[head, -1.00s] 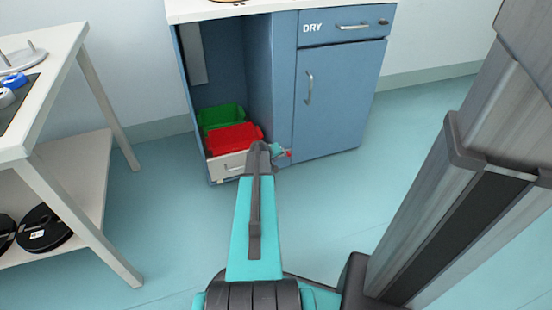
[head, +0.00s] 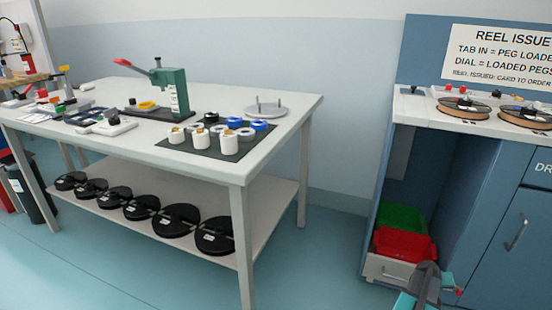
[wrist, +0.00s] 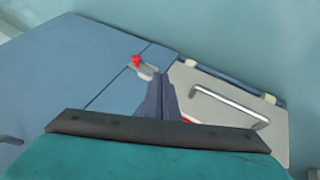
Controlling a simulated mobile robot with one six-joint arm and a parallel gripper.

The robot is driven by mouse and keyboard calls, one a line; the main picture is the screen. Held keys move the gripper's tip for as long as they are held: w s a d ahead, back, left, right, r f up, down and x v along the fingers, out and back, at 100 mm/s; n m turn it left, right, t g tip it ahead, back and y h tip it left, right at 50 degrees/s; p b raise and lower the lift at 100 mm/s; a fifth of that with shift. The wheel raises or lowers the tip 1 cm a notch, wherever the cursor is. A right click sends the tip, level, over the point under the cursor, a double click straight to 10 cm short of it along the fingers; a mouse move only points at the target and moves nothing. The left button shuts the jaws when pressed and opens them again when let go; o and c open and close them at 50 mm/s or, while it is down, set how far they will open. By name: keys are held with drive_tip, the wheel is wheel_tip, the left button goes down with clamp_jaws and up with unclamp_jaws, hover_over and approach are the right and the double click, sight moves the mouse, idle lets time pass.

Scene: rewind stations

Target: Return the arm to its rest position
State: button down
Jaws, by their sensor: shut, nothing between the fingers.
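The blue cabinet (head: 455,215) stands at the right, with a green bin (head: 400,218) and a red bin (head: 405,244) in its open bay. A white-topped table (head: 292,105) with tools and several black reels below stands left. Floor between them is clear.

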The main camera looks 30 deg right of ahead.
drive_tip(key=w+a+r+n+t+y+p, duration=0.1)
drive_tip(key=w+a+r+n+p, duration=0.1)
drive_tip(key=w+a+p, duration=0.5)
drive_tip(key=w+a+r+n+t+p, duration=0.1)
drive_tip(key=w+a+r+n+p, duration=0.1)
drive_tip(key=w+a, duration=0.85)
drive_tip(key=w+a+n+y+p, duration=0.1)
drive_tip(key=w+a+p, duration=0.2)
drive_tip(key=a, duration=0.4)
drive_tip(key=w+a+r+n+y+p, duration=0.1)
drive_tip(key=w+a+p, duration=0.2)
drive_tip(key=a, duration=0.4)
drive_tip(key=w+a+n+p, duration=0.1)
drive_tip(key=w+a+p, duration=0.25)
drive_tip(key=a, duration=0.45)
drive_tip(key=s+a+r+n+g+y+p, duration=0.15)
drive_tip(key=s+a+p, duration=0.35)
drive_tip(key=a, duration=0.6)
drive_tip(key=s+a+r+n+g+y+p, duration=0.1)
drive_tip(key=s+a+r+p, duration=0.25)
drive_tip(key=a, duration=0.85)
drive_tip(key=s+a+r+g+y+p, duration=0.1)
drive_tip(key=s+a+r+g+p, duration=0.1)
drive_tip(key=s+a, duration=0.3)
drive_tip(key=s+a+r+g+y+p, duration=0.1)
drive_tip(key=s+a, duration=0.4)
drive_tip(key=s, duration=0.7)
drive_tip(key=shift+s+r+g+p, duration=0.4)
drive_tip(key=shift+r+g+p, duration=0.1)
drive_tip(key=shift+r+g, duration=0.4)
